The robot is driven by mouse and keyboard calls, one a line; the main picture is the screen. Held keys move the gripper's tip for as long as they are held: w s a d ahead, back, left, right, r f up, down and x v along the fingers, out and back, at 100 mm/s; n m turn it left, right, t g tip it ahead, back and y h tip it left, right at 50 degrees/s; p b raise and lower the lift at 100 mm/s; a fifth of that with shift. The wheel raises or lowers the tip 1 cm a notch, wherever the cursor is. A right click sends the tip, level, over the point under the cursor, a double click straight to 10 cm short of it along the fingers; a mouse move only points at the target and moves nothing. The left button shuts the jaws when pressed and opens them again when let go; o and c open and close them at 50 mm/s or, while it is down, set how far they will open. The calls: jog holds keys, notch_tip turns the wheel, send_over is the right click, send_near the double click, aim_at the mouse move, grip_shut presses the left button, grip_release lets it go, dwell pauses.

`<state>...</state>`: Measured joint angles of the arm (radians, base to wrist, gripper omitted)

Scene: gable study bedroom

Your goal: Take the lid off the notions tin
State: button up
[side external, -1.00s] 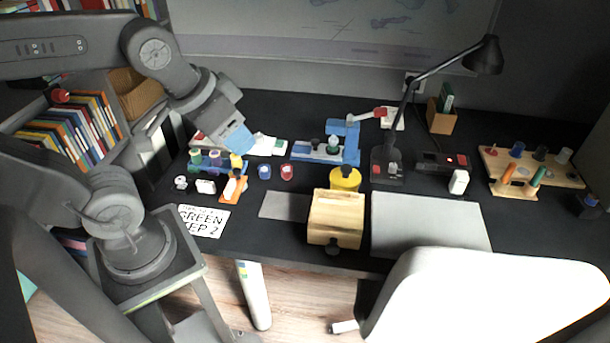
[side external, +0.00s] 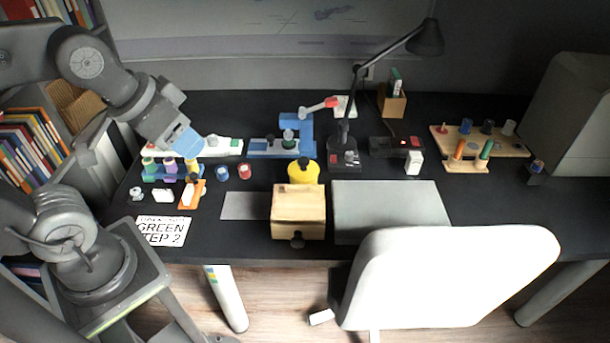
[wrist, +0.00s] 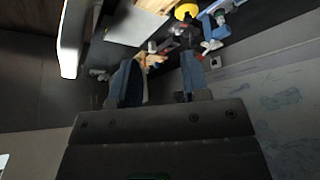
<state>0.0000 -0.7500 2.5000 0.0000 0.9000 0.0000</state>
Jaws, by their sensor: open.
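A round yellow tin (side external: 303,174) with a dark knob on top stands behind a wooden box near the middle of the desk; it looks like the notions tin. The lid appears to be on it, and the box hides part of its front. The tin also shows at the top edge of the wrist view (wrist: 186,11). My gripper (side external: 190,143) is at the left of the desk, well to the left of the tin and above the small racks. In the wrist view its two blue fingers (wrist: 160,82) are apart with nothing held between them.
The wooden box (side external: 298,205) with a front knob stands directly before the tin. A blue stand (side external: 290,140) is behind it, and a black lamp (side external: 343,150) rises to its right. A grey mat (side external: 388,210) lies bare at right. A white chair (side external: 450,275) stands in front.

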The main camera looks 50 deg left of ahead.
jog(key=shift+o, duration=0.2)
jog(key=o, duration=1)
jog(key=shift+o, duration=0.2)
jog(key=n+g, duration=0.6)
jog(key=n, duration=1.1)
send_over(303, 159)
notch_tip(303, 159, down, 17)
notch_tip(303, 159, down, 14)
jog(key=shift+d+f, duration=0.1)
